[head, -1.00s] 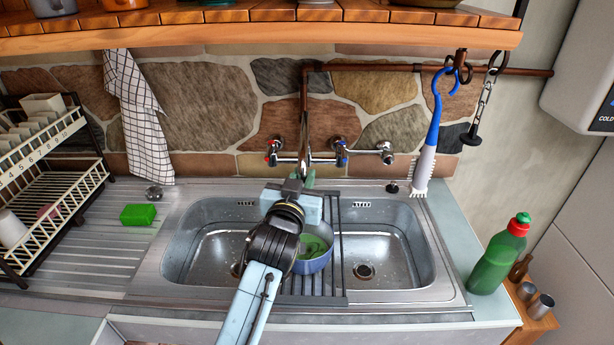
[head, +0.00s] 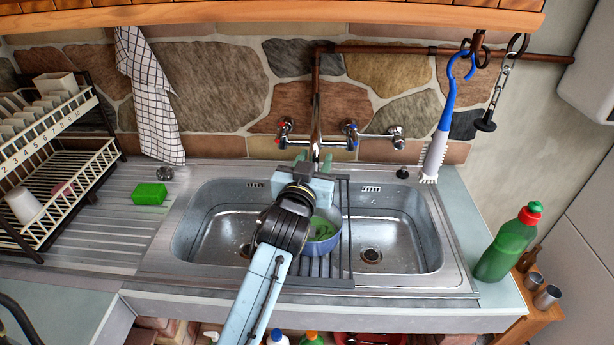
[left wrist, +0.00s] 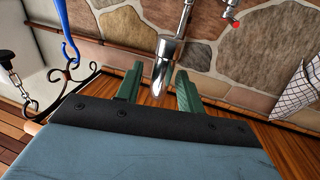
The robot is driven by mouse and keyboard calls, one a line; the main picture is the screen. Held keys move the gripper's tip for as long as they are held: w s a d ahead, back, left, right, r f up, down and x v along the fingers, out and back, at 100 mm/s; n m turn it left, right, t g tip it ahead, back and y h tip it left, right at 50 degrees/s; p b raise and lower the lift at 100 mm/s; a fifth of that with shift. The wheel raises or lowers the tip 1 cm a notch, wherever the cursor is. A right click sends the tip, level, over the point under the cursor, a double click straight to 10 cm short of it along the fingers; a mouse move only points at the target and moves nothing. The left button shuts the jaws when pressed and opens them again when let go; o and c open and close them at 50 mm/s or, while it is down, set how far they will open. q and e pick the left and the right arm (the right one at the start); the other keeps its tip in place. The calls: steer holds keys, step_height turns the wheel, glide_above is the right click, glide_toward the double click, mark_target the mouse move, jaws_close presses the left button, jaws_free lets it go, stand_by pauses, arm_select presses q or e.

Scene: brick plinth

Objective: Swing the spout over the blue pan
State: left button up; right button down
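The chrome spout (head: 316,128) comes forward from the wall taps over the back of the sink, and my gripper hides its end in the head view. My left gripper (head: 314,157) is at the spout, its green fingers pointing to the wall. In the left wrist view the fingers (left wrist: 157,88) are apart, with the spout's tip (left wrist: 162,75) in the gap between them and space at the sides. The blue pan (head: 326,246) stands on the slatted rack between the basins, with something green in it, partly hidden by my left arm. My right gripper is not in view.
Red- and blue-marked taps (head: 350,131) flank the spout. A brush (head: 436,150) hangs at the right, and a green bottle (head: 508,246) stands right of the sink. A green sponge (head: 149,194) and dish rack (head: 62,185) are at the left. Both basins look empty.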

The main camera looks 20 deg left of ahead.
arm_select(q)
steer(key=s+d+b, duration=0.1)
steer(key=s+d, duration=0.1)
steer(key=s, duration=1)
steer(key=shift+s+d+b, duration=0.15)
steer(key=shift+s+b, duration=0.2)
